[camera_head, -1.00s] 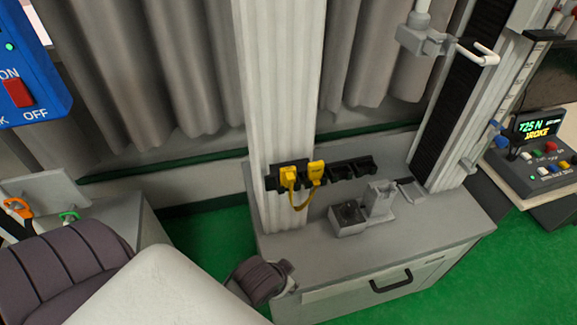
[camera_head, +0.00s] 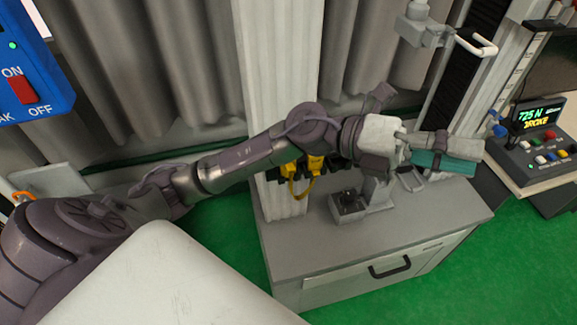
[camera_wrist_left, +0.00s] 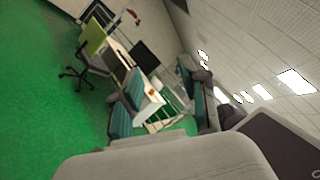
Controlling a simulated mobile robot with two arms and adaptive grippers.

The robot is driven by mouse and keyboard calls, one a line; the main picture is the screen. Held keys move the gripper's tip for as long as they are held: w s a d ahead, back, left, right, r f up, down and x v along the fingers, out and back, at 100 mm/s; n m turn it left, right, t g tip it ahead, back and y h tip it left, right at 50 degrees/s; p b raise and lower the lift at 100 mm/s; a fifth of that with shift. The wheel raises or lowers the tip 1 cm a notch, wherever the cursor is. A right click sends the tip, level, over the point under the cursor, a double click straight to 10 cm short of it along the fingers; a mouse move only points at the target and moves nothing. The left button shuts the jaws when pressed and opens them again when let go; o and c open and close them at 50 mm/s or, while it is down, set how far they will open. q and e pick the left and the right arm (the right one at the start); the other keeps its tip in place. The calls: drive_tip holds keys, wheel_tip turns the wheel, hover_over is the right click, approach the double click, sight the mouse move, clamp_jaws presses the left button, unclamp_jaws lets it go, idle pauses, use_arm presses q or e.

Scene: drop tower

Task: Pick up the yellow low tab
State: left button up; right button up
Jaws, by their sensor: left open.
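Two yellow tabs, a left one (camera_head: 288,171) and a right one (camera_head: 315,163), sit side by side on a black rack (camera_head: 271,174) on the pale column, with a yellow strap hanging below them. I cannot tell for sure which is the low tab. My left arm crosses in front of the rack and hides part of it. My left gripper (camera_head: 452,152), with teal pads, is open and empty, well to the right of the tabs, above the right side of the grey cabinet. Its fingers also show in the left wrist view (camera_wrist_left: 160,108). My right gripper is out of view.
The grey cabinet top (camera_head: 300,255) carries a small grey block (camera_head: 349,206) and a fixture beside it. A dark vertical rail stands behind at the right. A control box (camera_head: 542,147) with buttons is at the far right. The cabinet's front top is clear.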

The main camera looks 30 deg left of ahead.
use_arm(q)
wheel_tip(320, 180, down, 4)
drive_tip(key=m+g+y, duration=0.3)
drive_tip(key=m+y, duration=0.1)
drive_tip(key=t+y, duration=0.1)
drive_tip(key=y, duration=1.6)
hover_over(288, 168)
wheel_tip(288, 168, down, 5)
drive_tip(key=f, duration=0.4)
drive_tip(key=f+p, duration=0.1)
drive_tip(key=f, duration=0.2)
drive_tip(key=shift+w, duration=0.4)
drive_tip(key=shift+f, duration=0.55)
drive_tip(key=shift+s+f+p, duration=0.1)
drive_tip(key=shift+f+p, duration=0.2)
drive_tip(key=shift+p, duration=0.25)
drive_tip(key=f, duration=0.1)
drive_tip(key=f+p, duration=0.1)
drive_tip(key=f, duration=0.1)
drive_tip(key=shift+a+f+p, duration=0.25)
drive_tip(key=shift+f+p, duration=0.1)
drive_tip(key=shift+p, duration=0.05)
drive_tip(key=shift+f, duration=0.45)
clamp_jaws()
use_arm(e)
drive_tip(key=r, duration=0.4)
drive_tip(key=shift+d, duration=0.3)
